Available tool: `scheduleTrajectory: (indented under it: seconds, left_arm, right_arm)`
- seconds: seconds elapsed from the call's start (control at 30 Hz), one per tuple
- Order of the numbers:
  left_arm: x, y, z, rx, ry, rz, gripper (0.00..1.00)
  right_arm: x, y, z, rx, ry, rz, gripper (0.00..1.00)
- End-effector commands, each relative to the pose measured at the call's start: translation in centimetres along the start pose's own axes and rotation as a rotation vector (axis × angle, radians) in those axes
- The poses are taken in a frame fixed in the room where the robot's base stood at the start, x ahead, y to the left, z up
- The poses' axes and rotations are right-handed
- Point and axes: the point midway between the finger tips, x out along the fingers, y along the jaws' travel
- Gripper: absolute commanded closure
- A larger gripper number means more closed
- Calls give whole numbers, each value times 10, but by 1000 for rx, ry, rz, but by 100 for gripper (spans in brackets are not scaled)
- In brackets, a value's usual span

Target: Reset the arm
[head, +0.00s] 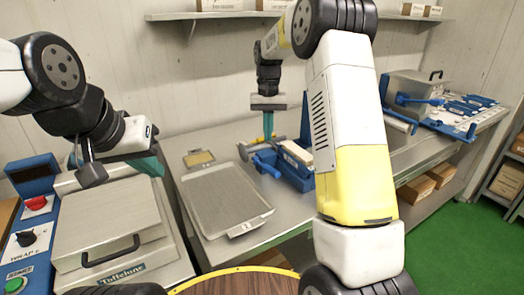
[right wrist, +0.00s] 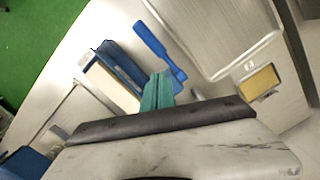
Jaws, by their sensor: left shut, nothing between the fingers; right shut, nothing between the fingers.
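My right gripper (head: 268,126) hangs over the steel table in the head view, its teal fingers pointing down and together. In the right wrist view its fingers (right wrist: 158,92) are shut and empty, overlapping the sight of a blue holder (right wrist: 122,66) with a white block. Whether they touch it I cannot tell. My left gripper (head: 150,164) is at the left of the head view, its teal fingers above the lidded steel machine (head: 105,222). It is shut and holds nothing; part of it is hidden by its own wrist.
A metal tray (head: 215,205) lies on the table between the arms, with a small yellow pad (head: 198,158) behind it. A control panel (head: 30,235) with red and green buttons stands far left. A wall shelf (head: 215,15) runs above. Green floor (head: 455,240) is free at right.

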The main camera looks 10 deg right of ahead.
Motion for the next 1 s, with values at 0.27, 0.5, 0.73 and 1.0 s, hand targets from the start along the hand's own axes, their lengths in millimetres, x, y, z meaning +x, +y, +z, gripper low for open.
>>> scheduleTrajectory:
  seconds: [0.27,0.5,0.73,1.0]
  left_arm:
    - [0,0,0,0,0,0,100]
    - [0,0,0,0,0,0,100]
    - [0,0,0,0,0,0,100]
    - [0,0,0,0,0,0,100]
  right_arm:
    - [-18,0,0,-1,-1,0,100]
    - [-18,0,1,-1,-1,0,100]
    - [-47,8,28,-16,58,-34,100]
    - [-98,27,112,-63,224,-114,100]
